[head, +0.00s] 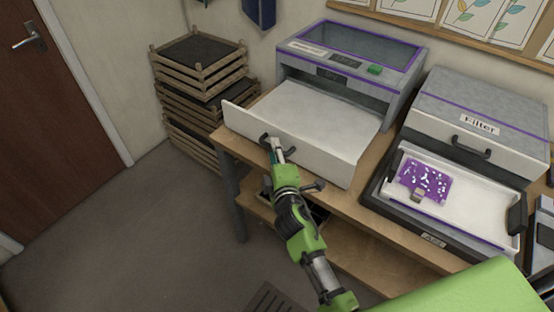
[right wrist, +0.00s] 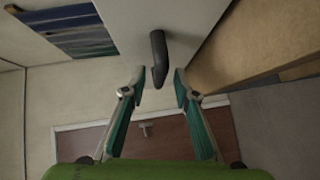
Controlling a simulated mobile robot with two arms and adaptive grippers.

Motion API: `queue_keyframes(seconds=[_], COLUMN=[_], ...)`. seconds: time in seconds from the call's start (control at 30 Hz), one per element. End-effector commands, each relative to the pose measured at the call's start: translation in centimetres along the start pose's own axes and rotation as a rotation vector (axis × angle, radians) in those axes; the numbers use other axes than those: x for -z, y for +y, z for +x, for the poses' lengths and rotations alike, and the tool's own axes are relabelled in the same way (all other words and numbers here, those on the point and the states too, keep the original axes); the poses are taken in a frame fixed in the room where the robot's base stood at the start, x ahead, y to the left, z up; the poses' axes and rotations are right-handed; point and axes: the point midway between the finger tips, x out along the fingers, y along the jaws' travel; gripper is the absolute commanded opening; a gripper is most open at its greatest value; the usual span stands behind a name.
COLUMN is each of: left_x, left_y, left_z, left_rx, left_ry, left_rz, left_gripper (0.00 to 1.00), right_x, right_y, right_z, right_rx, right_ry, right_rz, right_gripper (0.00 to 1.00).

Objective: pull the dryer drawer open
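The dryer (head: 350,62) is a grey box with purple trim and a dark top window, on the wooden bench. Its white drawer (head: 305,115) is out toward the room, with a wide flat tray surface showing. The drawer front has a dark handle (head: 265,139), partly hidden by my right gripper (head: 278,150). In the right wrist view the handle (right wrist: 158,58) shows between the two teal fingers of the right gripper (right wrist: 158,84). The fingers are apart, with gaps on both sides of the handle. My left gripper is not in view.
A grey box labelled Filter (head: 482,108) stands right of the dryer, above a white tray (head: 480,215) holding a purple speckled piece (head: 424,181). Stacked wooden racks (head: 200,75) stand left of the bench. The floor (head: 150,225) at left is clear.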

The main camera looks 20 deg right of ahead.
Motion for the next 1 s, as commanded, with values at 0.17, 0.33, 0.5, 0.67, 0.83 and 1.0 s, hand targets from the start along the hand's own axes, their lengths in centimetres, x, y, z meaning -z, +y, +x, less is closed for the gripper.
queue_keyframes(seconds=[0.17, 0.33, 0.5, 0.67, 0.83, 1.0], left_x=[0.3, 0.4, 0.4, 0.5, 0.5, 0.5], left_y=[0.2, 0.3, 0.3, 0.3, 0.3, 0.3], left_z=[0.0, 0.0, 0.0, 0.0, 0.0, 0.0], left_rx=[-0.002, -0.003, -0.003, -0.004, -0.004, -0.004], left_ry=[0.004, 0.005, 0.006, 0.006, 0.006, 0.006], left_rz=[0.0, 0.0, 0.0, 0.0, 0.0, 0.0], left_gripper=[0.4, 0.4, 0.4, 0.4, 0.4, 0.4], right_x=[-0.1, 0.0, 0.0, 0.1, 0.0, 0.0], right_y=[-0.2, -0.1, -0.1, -0.1, 0.0, 0.0], right_z=[-2.6, -6.2, -9.2, -10.9, -11.6, -11.6], right_rx=[0.003, 0.003, 0.003, 0.002, 0.001, 0.001], right_ry=[-0.001, -0.001, -0.001, 0.001, 0.0, 0.0], right_rz=[0.001, 0.001, 0.002, 0.001, 0.0, 0.0], right_gripper=[0.28, 0.28, 0.28, 0.28, 0.28, 0.28])
